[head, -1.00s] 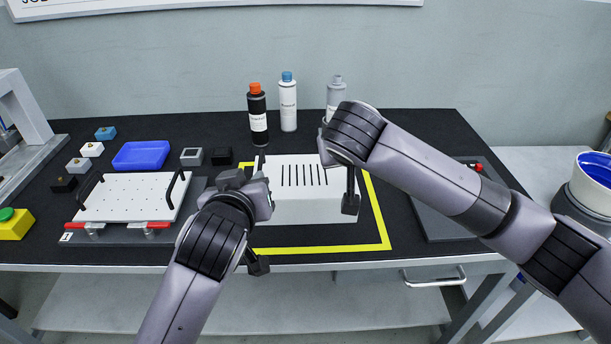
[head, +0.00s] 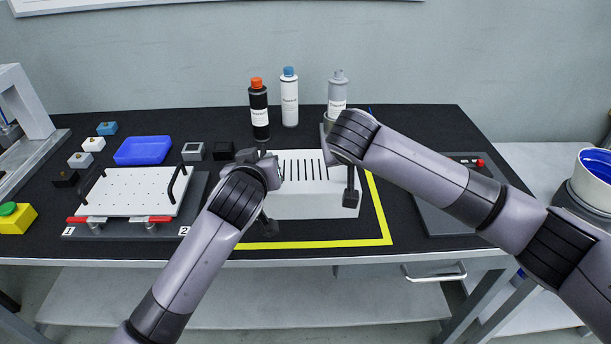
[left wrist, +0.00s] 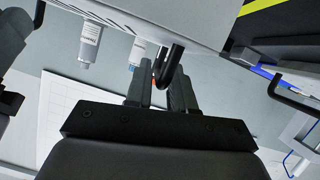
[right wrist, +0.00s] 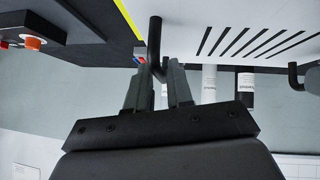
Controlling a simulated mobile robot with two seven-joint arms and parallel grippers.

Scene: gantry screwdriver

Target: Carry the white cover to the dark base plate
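The white cover (head: 310,206), a box with dark slots in its top, stands inside the yellow-marked area of the bench. My left gripper (head: 272,168) is at its left side. In the left wrist view the black left handle (left wrist: 172,62) lies between my left fingers (left wrist: 160,78); whether they press on it is unclear. My right gripper is at the cover's right side, mostly hidden by its arm in the head view. In the right wrist view its fingers (right wrist: 160,72) are close around the black right handle (right wrist: 154,38). A dark base plate (head: 440,215) lies on the right.
A perforated white plate (head: 132,190) with black handles sits on a dark fixture at the left, with red clamps. A blue tray (head: 142,151) and small blocks lie behind it. Several bottles (head: 290,100) stand behind the cover. My right arm passes above the dark plate.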

